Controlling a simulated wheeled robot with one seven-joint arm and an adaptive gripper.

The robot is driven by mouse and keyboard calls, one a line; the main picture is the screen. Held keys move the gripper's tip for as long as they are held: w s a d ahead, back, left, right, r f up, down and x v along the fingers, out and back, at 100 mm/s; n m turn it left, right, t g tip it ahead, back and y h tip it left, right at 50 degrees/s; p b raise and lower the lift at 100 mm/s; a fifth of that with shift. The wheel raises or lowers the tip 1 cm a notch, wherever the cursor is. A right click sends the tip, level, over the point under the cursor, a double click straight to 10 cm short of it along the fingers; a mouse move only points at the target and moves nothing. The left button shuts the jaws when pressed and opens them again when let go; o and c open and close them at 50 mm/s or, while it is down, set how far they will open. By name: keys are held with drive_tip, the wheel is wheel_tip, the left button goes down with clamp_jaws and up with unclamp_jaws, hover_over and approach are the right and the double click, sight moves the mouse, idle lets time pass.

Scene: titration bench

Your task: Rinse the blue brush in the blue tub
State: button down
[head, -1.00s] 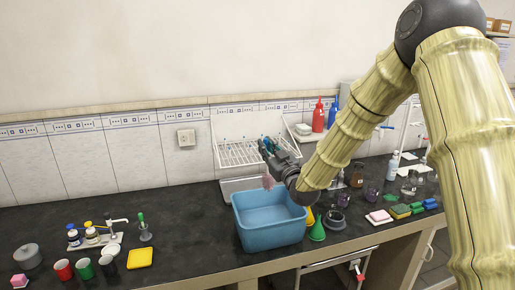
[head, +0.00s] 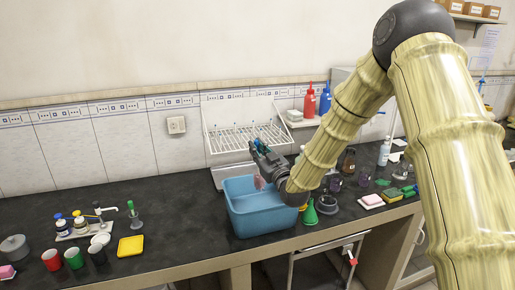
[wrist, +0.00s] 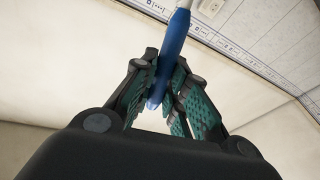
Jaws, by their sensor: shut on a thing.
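My gripper (head: 257,147) is shut on the blue brush, whose blue handle (wrist: 172,48) shows between the teal finger pads in the wrist view. A pale section continues from the handle at the top edge of that view. The blue tub (head: 262,222) stands on the dark bench in the head view, and my gripper is above its back part. A pinkish piece (head: 260,183) hangs below my gripper, in front of the tub's inner back wall. I cannot tell if it is the brush's head. The tub's floor is partly hidden.
A white wire rack (head: 235,138) is on the wall behind the tub. Green funnel (head: 310,214) and glassware stand close on the right. Bare bench lies between the sponge and tub.

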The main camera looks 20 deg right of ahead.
drive_tip(key=shift+f+b, duration=1.7)
drive_tip(key=shift+f, duration=0.75)
drive_tip(key=shift+r, duration=0.1)
drive_tip(key=shift+r+p, duration=1.75)
drive_tip(key=shift+r, duration=3.15)
drive_tip(key=shift+r+p, duration=0.6)
drive_tip(key=shift+r, duration=1.3)
